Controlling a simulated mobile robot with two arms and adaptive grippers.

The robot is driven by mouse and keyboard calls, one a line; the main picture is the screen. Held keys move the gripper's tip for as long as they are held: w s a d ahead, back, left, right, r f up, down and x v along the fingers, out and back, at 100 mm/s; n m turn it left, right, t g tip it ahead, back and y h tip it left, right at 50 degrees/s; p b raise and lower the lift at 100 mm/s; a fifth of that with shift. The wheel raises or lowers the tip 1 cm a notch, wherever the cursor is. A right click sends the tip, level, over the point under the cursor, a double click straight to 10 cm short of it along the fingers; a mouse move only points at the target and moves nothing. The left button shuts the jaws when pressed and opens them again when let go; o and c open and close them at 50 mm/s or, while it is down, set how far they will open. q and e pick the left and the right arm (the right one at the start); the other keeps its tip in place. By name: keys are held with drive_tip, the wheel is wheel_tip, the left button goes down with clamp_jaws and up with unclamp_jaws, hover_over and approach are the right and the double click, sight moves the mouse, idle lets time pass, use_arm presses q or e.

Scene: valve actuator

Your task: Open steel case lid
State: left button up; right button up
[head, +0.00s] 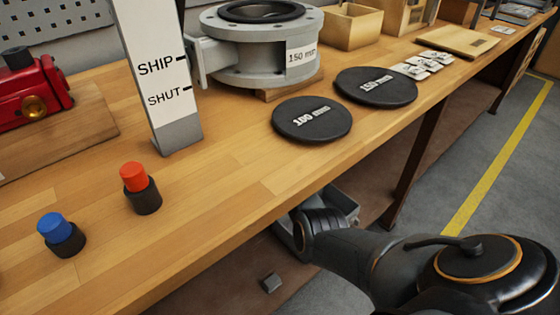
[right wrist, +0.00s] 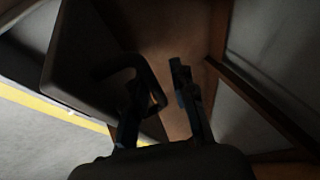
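My left gripper is in neither view.
The wooden bench (head: 230,190) bears a red button (head: 134,177), a blue button (head: 54,228), a SHIP/SHUT sign (head: 160,80), a grey valve body (head: 260,50) and two black discs (head: 312,120). A bench leg (head: 412,165) stands beyond my arm.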

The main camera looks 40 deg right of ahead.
drive_tip(key=v, duration=0.7)
drive_tip(key=shift+w+r, duration=0.25)
drive_tip(key=shift+w, duration=0.05)
drive_tip(key=shift+a, duration=0.1)
drive_tip(key=shift+f, duration=0.1)
